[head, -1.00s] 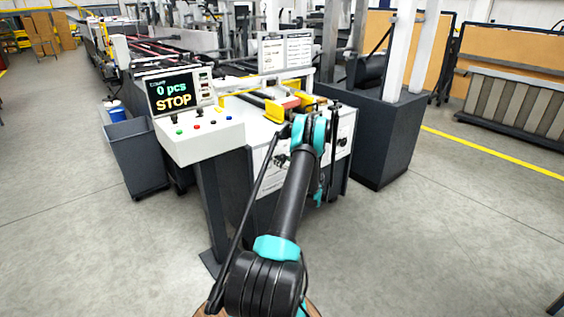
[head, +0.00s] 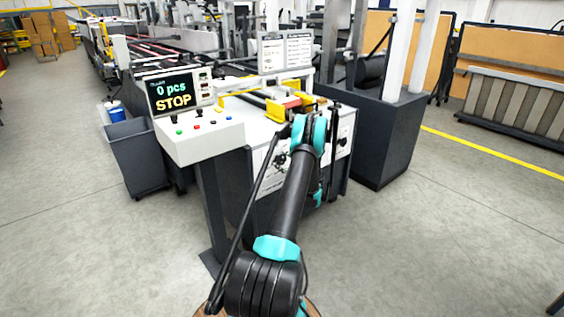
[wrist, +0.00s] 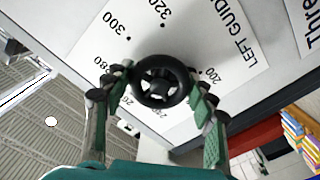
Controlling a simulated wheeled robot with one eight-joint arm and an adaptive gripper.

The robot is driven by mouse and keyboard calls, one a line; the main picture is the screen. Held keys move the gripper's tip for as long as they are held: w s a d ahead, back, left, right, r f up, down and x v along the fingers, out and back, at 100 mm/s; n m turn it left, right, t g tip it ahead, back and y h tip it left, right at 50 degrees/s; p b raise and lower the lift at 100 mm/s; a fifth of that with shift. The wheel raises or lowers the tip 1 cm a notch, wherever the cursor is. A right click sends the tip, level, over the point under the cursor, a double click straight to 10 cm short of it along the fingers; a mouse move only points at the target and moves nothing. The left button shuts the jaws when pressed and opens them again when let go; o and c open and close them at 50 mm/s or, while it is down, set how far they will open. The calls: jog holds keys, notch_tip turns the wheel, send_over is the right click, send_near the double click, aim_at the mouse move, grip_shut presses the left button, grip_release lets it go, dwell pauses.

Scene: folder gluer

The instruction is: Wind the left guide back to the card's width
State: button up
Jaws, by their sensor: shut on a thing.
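A black handwheel with spokes (wrist: 160,82) is in the middle of the wrist view, on a white dial plate (wrist: 88,50) printed "LEFT GUIDE". Numbers such as 300, 320, 280 and 200 ring the wheel. My gripper (wrist: 158,80) has one green-padded finger on each side of the wheel and is shut on its rim. The wheel hides part of the scale, and I cannot make out a pointer. In the head view, a yellow guide piece (head: 275,110) shows on the machine top; I cannot tell which guide it is. My arm hides the wheel there.
The control panel (head: 198,138) stands left of my arm; its screen (head: 173,92) reads "0 pcs STOP". A dark bin (head: 137,160) is further left. A dark cabinet (head: 385,140) stands on the right. The floor (head: 440,220) at right is clear.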

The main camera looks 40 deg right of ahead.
jog(key=shift+n, duration=0.3)
jog(key=o, duration=1.2)
jog(key=s, duration=0.8)
jog(key=s+d, duration=0.1)
jog(key=s, duration=0.3)
